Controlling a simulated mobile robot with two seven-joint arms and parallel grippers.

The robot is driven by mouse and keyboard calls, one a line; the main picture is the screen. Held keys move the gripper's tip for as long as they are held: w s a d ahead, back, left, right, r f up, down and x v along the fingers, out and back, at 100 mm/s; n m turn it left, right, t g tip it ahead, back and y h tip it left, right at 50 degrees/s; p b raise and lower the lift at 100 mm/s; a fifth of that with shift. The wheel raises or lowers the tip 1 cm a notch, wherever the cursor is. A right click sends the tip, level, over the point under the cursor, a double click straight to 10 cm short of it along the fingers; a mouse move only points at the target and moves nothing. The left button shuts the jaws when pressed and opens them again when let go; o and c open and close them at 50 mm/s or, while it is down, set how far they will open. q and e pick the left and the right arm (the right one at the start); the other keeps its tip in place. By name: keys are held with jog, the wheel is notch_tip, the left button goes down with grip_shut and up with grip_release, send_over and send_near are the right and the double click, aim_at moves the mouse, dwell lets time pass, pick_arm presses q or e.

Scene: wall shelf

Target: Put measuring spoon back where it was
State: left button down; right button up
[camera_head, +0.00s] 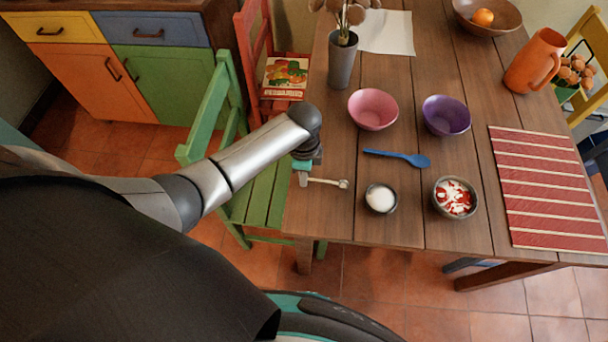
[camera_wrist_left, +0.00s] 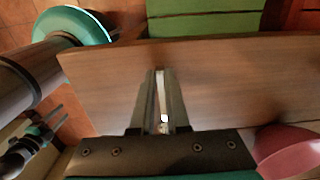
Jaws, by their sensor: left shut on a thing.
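The measuring spoon (camera_head: 328,182) is small and pale, with a thin handle and a little scoop at its right end. My left gripper (camera_head: 304,177) is shut on its handle at the table's left edge. In the left wrist view the pale spoon (camera_wrist_left: 162,92) lies between the two fingers of my left gripper (camera_wrist_left: 162,75). I cannot tell whether the spoon touches the table. The wooden table (camera_head: 340,215) lies under it. My right gripper (camera_wrist_left: 55,120) shows at the lower left of the left wrist view, its fingers apart and empty.
A small bowl of white powder (camera_head: 380,209) and a bowl with red and white contents (camera_head: 440,207) stand to the right. A blue spoon (camera_head: 398,157), pink bowl (camera_head: 372,110), purple bowl (camera_head: 447,118) and vase (camera_head: 342,62) are beyond. A green chair (camera_head: 262,190) adjoins the left edge.

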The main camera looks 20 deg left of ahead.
pick_arm(q)
jog(key=c, duration=1.4)
grip_release()
jog(key=shift+f, duration=0.15)
jog(key=o, duration=0.5)
jog(key=shift+r+p, duration=1.85)
jog(key=shift+r, duration=4.4)
